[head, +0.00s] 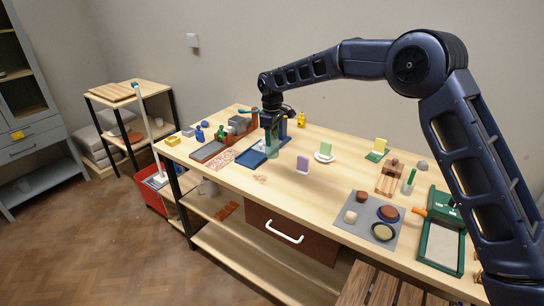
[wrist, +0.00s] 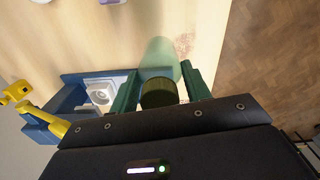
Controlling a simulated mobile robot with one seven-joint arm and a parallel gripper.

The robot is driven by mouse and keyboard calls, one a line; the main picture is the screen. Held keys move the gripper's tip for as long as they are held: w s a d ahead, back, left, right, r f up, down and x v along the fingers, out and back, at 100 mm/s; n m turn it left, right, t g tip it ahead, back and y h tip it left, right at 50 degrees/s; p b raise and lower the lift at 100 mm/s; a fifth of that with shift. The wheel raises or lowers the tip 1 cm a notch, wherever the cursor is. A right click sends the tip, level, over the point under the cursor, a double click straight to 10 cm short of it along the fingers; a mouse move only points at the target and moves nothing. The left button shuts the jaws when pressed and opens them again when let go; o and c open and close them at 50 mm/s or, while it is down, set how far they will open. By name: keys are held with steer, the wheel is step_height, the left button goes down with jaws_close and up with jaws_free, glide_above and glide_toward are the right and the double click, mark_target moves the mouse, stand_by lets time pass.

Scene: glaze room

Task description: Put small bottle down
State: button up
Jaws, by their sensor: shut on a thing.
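The small bottle, with a translucent green body and a dark olive cap, is between the green fingers of my gripper in the wrist view (wrist: 162,62). The cap end is nearest the palm and the body points away over the pale tabletop. In the head view, my gripper (head: 271,128) is at the far-left part of the workbench (head: 330,172), pointing down. The bottle shows as a small green shape (head: 272,152) under it, beside a dark blue tray (head: 250,159). My gripper is shut on the bottle. I cannot tell whether its base touches the tabletop.
A blue stand (wrist: 75,92) with a yellow handle (wrist: 55,128) is close beside my gripper. A grey mat (head: 368,240) holds several round pieces. Bare tabletop lies between.

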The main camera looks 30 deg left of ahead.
mark_target(272, 155)
steer(key=shift+f, duration=4.35)
steer(key=o, duration=1)
steer(key=shift+f, duration=0.1)
steer(key=shift+o, duration=0.2)
step_height(272, 155, up, 12)
steer(key=shift+r, duration=0.15)
